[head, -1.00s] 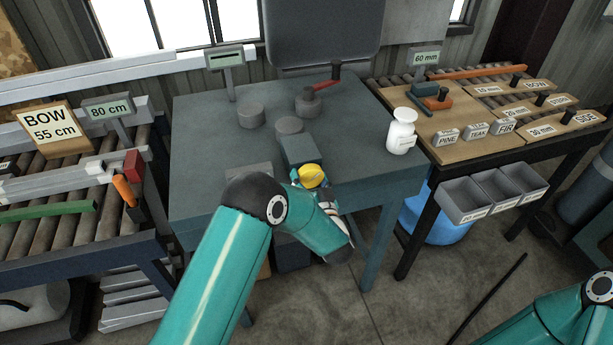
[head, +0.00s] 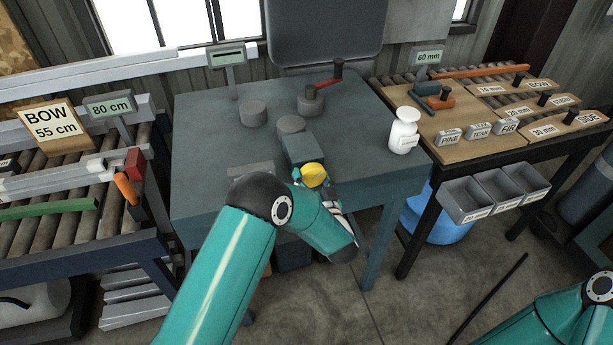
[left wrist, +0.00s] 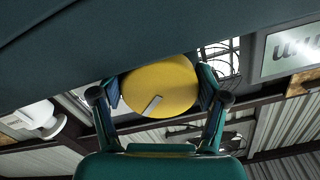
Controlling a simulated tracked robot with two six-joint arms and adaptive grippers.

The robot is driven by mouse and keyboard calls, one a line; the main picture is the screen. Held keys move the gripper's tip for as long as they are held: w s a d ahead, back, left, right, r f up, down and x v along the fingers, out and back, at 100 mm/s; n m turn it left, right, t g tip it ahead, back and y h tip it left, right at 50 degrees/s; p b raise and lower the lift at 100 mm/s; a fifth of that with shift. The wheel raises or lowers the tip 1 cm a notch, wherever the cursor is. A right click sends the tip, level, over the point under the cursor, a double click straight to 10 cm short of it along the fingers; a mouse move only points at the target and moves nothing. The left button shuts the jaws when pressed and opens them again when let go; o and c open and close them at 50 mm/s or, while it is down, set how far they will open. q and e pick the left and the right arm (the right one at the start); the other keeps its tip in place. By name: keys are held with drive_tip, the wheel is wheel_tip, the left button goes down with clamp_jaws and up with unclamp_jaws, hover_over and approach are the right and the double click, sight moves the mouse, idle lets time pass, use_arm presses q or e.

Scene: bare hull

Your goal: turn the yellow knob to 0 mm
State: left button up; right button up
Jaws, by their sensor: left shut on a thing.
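The yellow knob (head: 314,175) sits at the front edge of the blue-grey bench, below a raised block. In the left wrist view the knob (left wrist: 160,88) shows as a round yellow disc with a pale pointer mark on its face, slanting. My left gripper (head: 312,178) is at the knob, its fingers on either side of it; in the left wrist view the gripper (left wrist: 158,92) is shut on the knob. A small display (head: 226,57) stands at the bench's back left; its reading is too small to tell. My right gripper is out of view; only part of the right arm shows at the lower right.
The blue-grey bench (head: 210,150) carries round posts, a red-handled crank (head: 325,84) and a white bottle (head: 403,130). A roller table (head: 75,200) stands left. A wooden-topped table (head: 470,125) with grey bins (head: 495,190) stands right.

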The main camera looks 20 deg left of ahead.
use_arm(q)
drive_tip(key=shift+w+d+r, duration=0.1)
drive_tip(key=shift+d+r, duration=0.1)
drive_tip(key=shift+r, duration=0.15)
drive_tip(key=o, duration=0.8)
drive_tip(key=shift+o, duration=0.4)
drive_tip(key=shift+d, duration=0.1)
drive_tip(key=shift+f, duration=0.1)
drive_tip(key=v, duration=1.2)
drive_tip(key=shift+f, duration=0.1)
